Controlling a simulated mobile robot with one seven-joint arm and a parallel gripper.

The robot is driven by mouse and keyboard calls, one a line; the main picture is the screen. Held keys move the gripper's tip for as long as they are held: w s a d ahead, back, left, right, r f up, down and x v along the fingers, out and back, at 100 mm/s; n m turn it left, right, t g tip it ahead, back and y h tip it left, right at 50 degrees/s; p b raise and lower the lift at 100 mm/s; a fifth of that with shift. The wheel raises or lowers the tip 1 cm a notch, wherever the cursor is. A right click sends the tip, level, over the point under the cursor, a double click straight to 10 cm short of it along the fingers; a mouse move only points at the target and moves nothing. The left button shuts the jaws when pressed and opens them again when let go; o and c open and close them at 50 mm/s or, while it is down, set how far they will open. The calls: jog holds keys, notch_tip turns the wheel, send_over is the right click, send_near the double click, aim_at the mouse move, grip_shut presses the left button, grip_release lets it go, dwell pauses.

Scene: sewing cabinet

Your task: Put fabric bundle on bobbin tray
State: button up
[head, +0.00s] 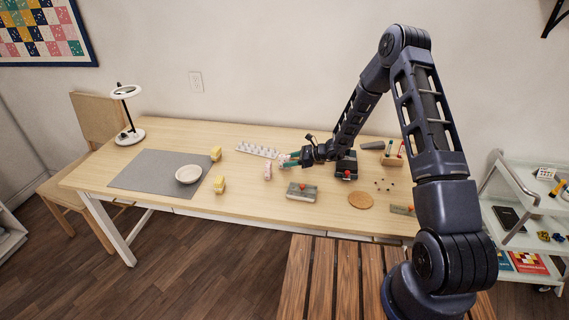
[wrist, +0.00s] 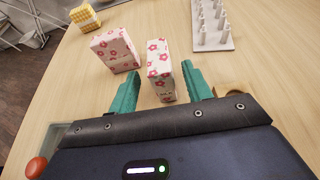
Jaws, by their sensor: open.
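A fabric bundle with pink flowers on white (wrist: 160,82) stands between the fingertips of my open gripper (wrist: 160,69) in the wrist view, with a gap on the left. A second floral bundle (wrist: 115,50) stands just left of the fingers; it also shows in the head view (head: 267,171). My gripper (head: 288,160) is low over the middle of the table. A white tray with upright pegs (wrist: 226,42), which looks like the bobbin tray, lies beyond the right finger; in the head view it (head: 258,151) is behind the bundles.
Yellow checked bundles (head: 219,185) (head: 215,153) stand to the left, near a white bowl (head: 189,174) on a grey mat (head: 140,178). A round cork mat (head: 361,200) lies to the right.

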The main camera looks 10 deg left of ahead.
aim_at(281, 160)
jog(key=shift+x, duration=2.3)
jog(key=shift+w+a+r, duration=0.1)
jog(key=shift+w+r, duration=0.05)
jog(key=shift+r, duration=0.05)
grip_shut()
jog(key=shift+r, duration=0.1)
